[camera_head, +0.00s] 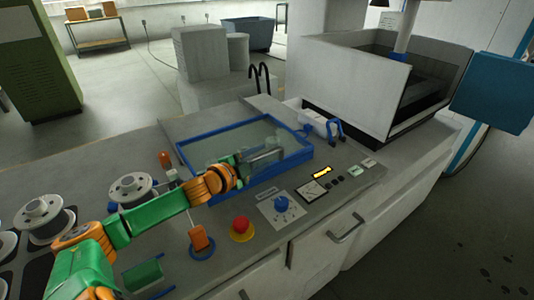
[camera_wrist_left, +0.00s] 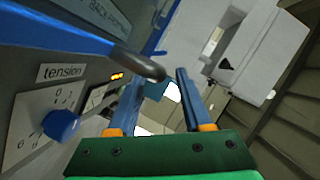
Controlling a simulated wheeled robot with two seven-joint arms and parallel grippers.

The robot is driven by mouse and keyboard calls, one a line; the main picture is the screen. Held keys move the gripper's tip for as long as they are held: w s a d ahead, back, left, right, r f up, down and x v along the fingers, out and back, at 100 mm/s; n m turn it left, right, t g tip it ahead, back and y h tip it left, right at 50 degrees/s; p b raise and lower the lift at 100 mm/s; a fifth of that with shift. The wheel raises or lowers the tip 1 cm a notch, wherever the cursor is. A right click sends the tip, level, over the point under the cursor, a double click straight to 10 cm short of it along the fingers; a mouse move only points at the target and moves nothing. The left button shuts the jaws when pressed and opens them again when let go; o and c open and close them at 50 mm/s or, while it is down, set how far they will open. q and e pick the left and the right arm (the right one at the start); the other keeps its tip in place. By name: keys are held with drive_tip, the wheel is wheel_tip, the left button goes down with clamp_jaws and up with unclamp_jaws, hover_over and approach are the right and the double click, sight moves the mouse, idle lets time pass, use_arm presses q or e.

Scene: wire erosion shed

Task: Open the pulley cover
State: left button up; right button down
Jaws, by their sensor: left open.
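The pulley cover (camera_head: 297,157) is a clear panel in a blue frame, lying flat and closed on the grey machine top in the head view. Its blue edge (camera_wrist_left: 50,30) runs along the upper left of the left wrist view. A dark rounded handle bar (camera_wrist_left: 135,62) sticks out from it, close to the left finger. My left gripper (camera_head: 264,158) is over the right part of the cover in the head view. In the left wrist view the left gripper (camera_wrist_left: 160,80) has its blue fingers apart with a gap between them. Contact with the bar cannot be told. My right gripper is not in view.
The console in front of the cover carries a blue tension knob (camera_head: 282,203), a red button (camera_head: 241,226) and a small lit display (camera_head: 321,173). White spools (camera_head: 130,187) stand at the left. A grey tank (camera_head: 350,85) stands at the back right.

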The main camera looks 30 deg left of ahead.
use_arm(q)
drive_tip(key=x, duration=0.2)
drive_tip(key=shift+w+a+f, duration=0.1)
drive_tip(key=shift+w+a, duration=0.1)
drive_tip(key=shift+w, duration=0.1)
drive_tip(key=shift+w+d, duration=0.1)
drive_tip(key=shift+w, duration=0.15)
drive_tip(key=shift+d+p, duration=0.2)
drive_tip(key=shift+p, duration=0.1)
drive_tip(key=shift+w, duration=0.1)
drive_tip(key=shift+a+f, duration=0.1)
drive_tip(key=shift+c, duration=0.2)
drive_tip(key=shift+w, duration=0.1)
clamp_jaws()
idle(0.4)
